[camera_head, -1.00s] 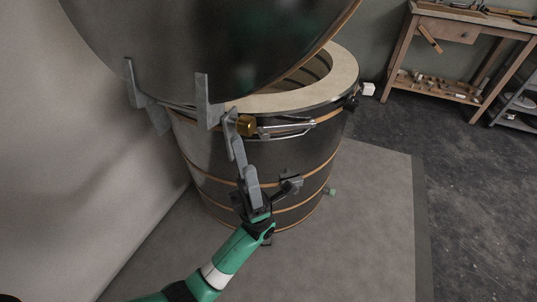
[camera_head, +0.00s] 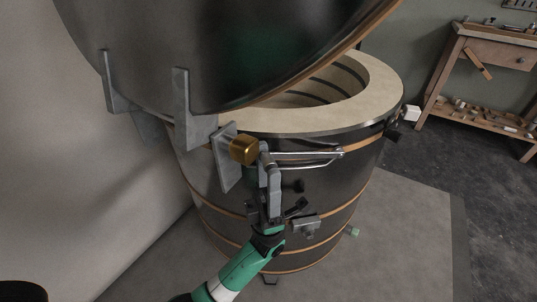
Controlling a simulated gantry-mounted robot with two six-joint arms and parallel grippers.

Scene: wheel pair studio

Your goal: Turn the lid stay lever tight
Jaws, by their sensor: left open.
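The lid stay sits on the front of the round kiln (camera_head: 235,190), by the raised dark lid (camera_head: 215,60). It has a grey plate (camera_head: 225,170) and a brass knob (camera_head: 243,150). A narrow grey bar (camera_head: 273,183), which looks like the lever, hangs just right of the knob. My left gripper (camera_head: 275,208) is black, on a green arm coming up from below. It is open at the bar's lower end, below the knob. I cannot tell whether the bar is between its fingers or touching them. My right gripper is not in view.
A silver rod fitting (camera_head: 305,155) juts from the kiln's front just right of the bar. A small dark box (camera_head: 306,226) sticks out lower down. A pale wall (camera_head: 80,200) is close on the left. A wooden bench (camera_head: 488,85) stands far right, with open floor before it.

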